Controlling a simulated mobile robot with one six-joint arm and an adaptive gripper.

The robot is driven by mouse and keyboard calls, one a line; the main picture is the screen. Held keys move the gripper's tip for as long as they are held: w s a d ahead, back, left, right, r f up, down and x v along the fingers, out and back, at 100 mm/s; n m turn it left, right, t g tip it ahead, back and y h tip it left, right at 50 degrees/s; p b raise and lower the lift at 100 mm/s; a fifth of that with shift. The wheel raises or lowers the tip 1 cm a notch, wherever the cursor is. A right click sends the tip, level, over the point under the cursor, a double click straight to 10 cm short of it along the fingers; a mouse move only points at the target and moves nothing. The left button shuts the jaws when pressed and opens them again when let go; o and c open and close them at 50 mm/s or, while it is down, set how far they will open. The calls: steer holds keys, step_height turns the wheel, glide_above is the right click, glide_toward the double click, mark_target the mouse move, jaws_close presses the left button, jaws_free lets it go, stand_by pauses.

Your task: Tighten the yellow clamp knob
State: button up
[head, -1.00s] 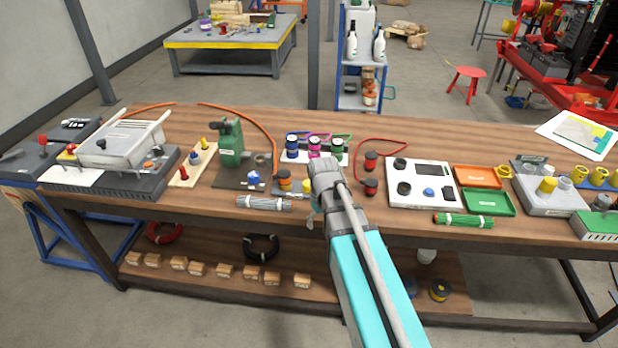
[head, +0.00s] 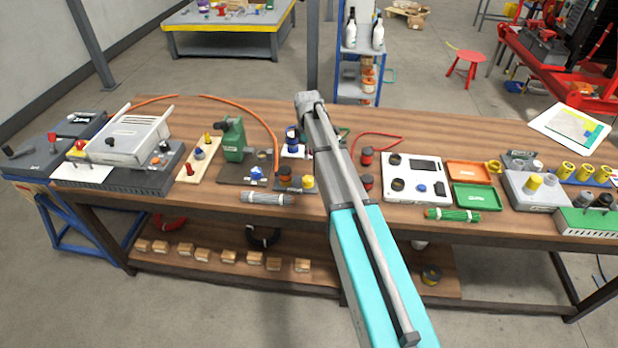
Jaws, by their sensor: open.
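Several yellow knobs are in view, and I cannot tell for sure which is the clamp knob. One yellow knob (head: 308,182) stands on a small dark base at the bench front, right of the green pump (head: 232,139) and just left of my arm. Another yellow knob (head: 534,182) stands on a grey box (head: 533,201) at the right. A small yellow knob (head: 207,137) is on a wooden board left of the pump. My arm reaches up across the middle of the bench. My gripper's fingers do not show; the arm hides part of the bench behind it.
A striped grey bundle (head: 267,198) and a green bundle (head: 452,215) lie along the front edge. A white panel (head: 416,179), an orange tray (head: 468,172) and a green tray (head: 477,196) are right of my arm. Orange hose (head: 250,112) curves behind the pump.

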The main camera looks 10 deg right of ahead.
mark_target(308, 179)
steer(key=shift+f, duration=0.15)
step_height(308, 179, down, 14)
steer(key=b, duration=1.3)
steer(key=shift+r+b, duration=0.25)
steer(key=shift+b, duration=0.15)
